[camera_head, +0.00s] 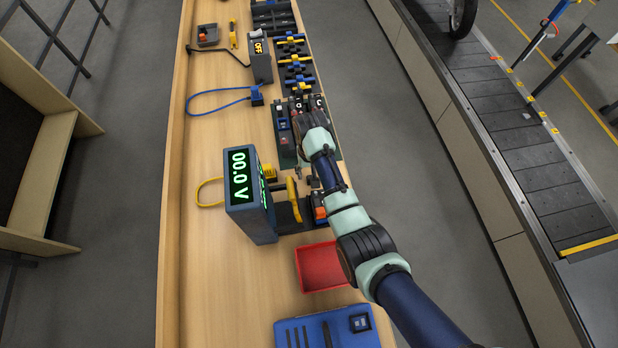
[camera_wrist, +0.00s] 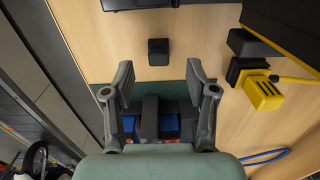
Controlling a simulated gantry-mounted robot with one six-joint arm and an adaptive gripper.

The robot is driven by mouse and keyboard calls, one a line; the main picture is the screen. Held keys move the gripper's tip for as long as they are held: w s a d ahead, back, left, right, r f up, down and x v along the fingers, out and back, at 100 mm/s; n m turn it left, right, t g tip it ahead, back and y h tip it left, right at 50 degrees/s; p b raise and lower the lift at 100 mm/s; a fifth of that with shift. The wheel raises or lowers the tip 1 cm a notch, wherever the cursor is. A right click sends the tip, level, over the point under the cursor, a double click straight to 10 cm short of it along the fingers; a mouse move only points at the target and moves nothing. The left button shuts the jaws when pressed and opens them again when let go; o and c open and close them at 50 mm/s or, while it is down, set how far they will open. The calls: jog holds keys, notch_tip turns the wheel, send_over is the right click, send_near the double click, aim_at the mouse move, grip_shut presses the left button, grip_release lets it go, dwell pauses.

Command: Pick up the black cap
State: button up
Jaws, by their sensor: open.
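A small black block, which looks like the black cap (camera_wrist: 158,52), sits on bare wood just beyond the green plate's edge in the wrist view. My gripper (camera_wrist: 160,82) is open and empty, its two fingers spread apart. In the image the cap lies ahead of the fingertips, roughly midway between their lines, with a gap. Another black part (camera_wrist: 150,117) with blue pieces beside it lies on the green plate (camera_wrist: 178,91), seen between the fingers. In the head view my gripper (camera_head: 308,112) is over the plate, and the arm partly hides that area.
A meter reading 00.0 V (camera_head: 250,195), a red tray (camera_head: 322,268) and a blue case (camera_head: 325,330) stand toward the near end of the bench. A blue cable (camera_head: 215,97) loops on the left. The conveyor (camera_head: 530,155) runs along the right.

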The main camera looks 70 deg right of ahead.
jog(key=f, duration=0.5)
jog(key=shift+d+f, duration=0.1)
jog(key=shift+d, duration=0.15)
jog(key=c, duration=0.8)
